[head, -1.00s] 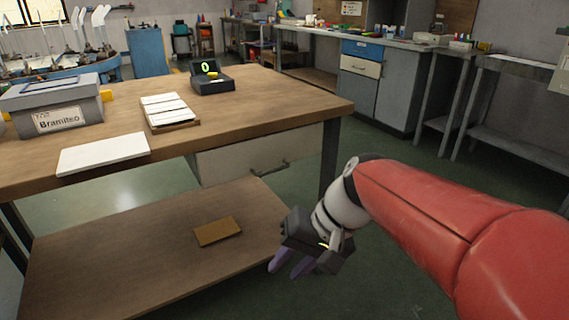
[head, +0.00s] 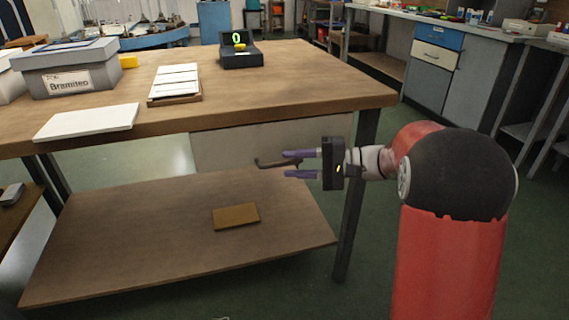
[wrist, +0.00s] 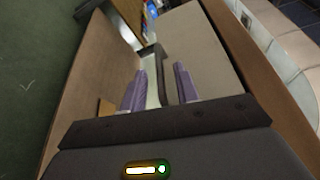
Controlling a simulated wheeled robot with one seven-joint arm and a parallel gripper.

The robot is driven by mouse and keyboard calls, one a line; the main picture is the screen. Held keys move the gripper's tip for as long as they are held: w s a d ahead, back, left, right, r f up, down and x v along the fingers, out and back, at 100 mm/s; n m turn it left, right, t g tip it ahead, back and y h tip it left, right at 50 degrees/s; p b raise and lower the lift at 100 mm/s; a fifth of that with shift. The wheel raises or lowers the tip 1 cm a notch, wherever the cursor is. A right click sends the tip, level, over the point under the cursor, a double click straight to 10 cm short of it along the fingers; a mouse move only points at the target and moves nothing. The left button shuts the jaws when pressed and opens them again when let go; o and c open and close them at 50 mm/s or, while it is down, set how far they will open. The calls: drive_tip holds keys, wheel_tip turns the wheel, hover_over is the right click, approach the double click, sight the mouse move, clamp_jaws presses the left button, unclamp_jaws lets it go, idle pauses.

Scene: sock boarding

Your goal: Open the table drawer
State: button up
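The table drawer (head: 235,145) is a pale grey front under the right part of the wooden tabletop, and it looks closed. Its dark bar handle (head: 272,163) sticks out from the front. My gripper (head: 287,164) is at the handle's right end, its two purple fingers pointing left, one above and one below the handle's level. In the wrist view my gripper (wrist: 160,85) is open, with a gap between the fingers. The handle (wrist: 150,62) lies just ahead of the gap there, beside the drawer front (wrist: 200,60). Whether a finger touches it I cannot tell.
The wooden table (head: 300,95) has a right front leg (head: 355,200) close to my arm. A lower shelf (head: 150,240) below the drawer holds a brown pad (head: 236,216). A grey box (head: 75,70), white panels (head: 175,82) and a small display (head: 240,50) stand on top.

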sight(288, 164)
drive_tip(key=shift+w+a+f, duration=0.15)
drive_tip(key=shift+a, duration=1.45)
drive_tip(key=shift+c, duration=0.4)
clamp_jaws()
